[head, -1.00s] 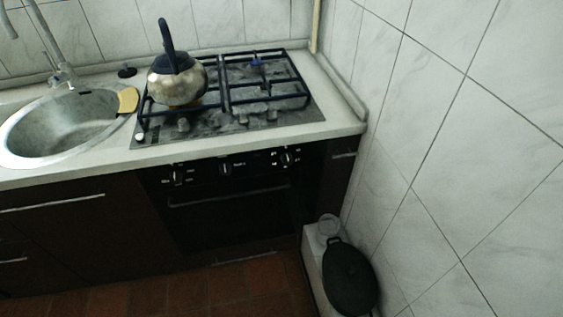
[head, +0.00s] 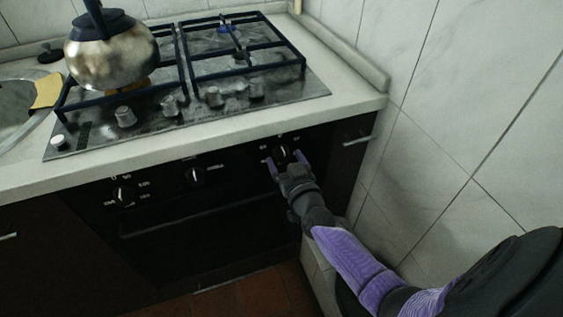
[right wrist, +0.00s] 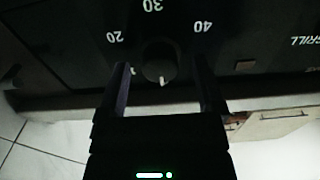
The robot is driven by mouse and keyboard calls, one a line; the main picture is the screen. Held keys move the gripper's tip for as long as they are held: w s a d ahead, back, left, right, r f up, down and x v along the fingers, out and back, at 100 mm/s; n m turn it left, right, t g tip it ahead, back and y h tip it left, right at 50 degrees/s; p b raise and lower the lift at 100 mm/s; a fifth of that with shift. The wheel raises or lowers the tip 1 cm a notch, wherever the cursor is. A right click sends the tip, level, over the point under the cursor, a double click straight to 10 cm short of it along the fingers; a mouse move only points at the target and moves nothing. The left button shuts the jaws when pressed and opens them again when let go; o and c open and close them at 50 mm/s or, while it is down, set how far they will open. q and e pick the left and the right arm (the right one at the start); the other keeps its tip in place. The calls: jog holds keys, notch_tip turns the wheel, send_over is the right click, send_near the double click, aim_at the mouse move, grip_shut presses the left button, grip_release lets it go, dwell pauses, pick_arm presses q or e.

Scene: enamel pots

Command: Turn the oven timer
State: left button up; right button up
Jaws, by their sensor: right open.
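The oven timer knob (head: 282,154) is the rightmost of the black knobs on the oven's dark front panel. In the right wrist view the timer knob (right wrist: 158,62) shows as a dark round knob with a pale mark, among the white numbers 20, 30 and 40. In the right wrist view the fingers of my right gripper (right wrist: 162,82) stand left and right of the knob, with gaps showing. My left gripper is not in view.
Two more oven knobs, the middle one (head: 194,177) and the left one (head: 123,195), are on the same panel. The countertop edge (head: 230,133) juts above it. A kettle (head: 112,55) stands on the hob. A tiled wall (head: 440,150) is close on the right.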

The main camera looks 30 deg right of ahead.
jog(key=shift+w+d, duration=0.1)
jog(key=shift+w, duration=0.4)
jog(key=shift+c, duration=0.4)
grip_shut()
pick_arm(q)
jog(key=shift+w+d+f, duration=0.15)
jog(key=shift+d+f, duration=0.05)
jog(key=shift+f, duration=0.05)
